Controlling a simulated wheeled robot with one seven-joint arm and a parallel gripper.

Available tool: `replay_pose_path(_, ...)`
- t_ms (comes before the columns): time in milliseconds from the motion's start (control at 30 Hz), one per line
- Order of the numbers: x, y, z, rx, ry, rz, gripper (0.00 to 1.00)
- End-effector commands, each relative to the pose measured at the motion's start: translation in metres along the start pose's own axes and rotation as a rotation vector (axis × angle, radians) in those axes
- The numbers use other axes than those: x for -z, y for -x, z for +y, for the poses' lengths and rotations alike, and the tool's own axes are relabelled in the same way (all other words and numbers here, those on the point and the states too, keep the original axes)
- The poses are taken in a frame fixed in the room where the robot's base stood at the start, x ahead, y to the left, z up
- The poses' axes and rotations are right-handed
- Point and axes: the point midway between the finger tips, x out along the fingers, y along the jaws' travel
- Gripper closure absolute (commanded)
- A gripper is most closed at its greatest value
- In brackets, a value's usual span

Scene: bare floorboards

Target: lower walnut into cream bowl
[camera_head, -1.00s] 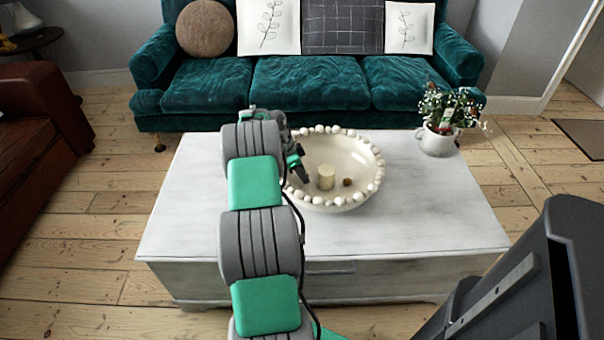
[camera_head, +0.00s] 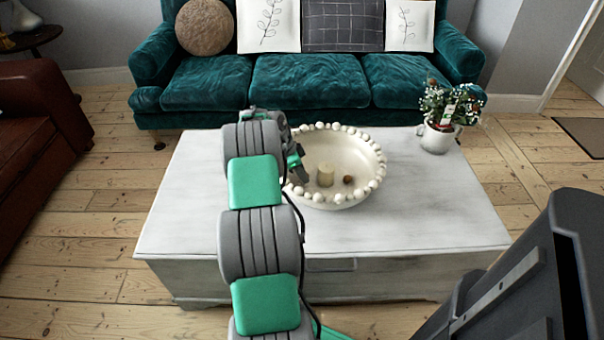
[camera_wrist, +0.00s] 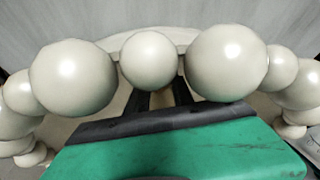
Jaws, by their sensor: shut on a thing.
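The cream bowl (camera_head: 372,166), edged with round beads, stands on the white table. My gripper (camera_head: 300,174) is at the bowl's left side, its tip reaching over the rim and low inside. In the wrist view the rim beads (camera_wrist: 152,55) are close to the camera and cover the ends of my fingers (camera_wrist: 162,98). My gripper is shut; what it holds, which I take to be the walnut, is hidden in both views. A small round brown thing (camera_head: 348,179) lies in the bowl; I cannot tell what it is.
A potted plant (camera_head: 437,138) stands at the table's back right corner. The table top (camera_head: 425,220) is clear at front and right. A teal sofa (camera_head: 306,82) stands behind.

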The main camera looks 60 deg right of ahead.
Motion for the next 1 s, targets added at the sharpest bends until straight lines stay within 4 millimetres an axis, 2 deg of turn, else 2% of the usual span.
replay_pose_path(967,-0.005,-0.011,0.000,0.000,0.000,0.000,1.00)
replay_pose_path(1000,-0.005,-0.011,0.000,0.000,0.000,0.000,0.70)
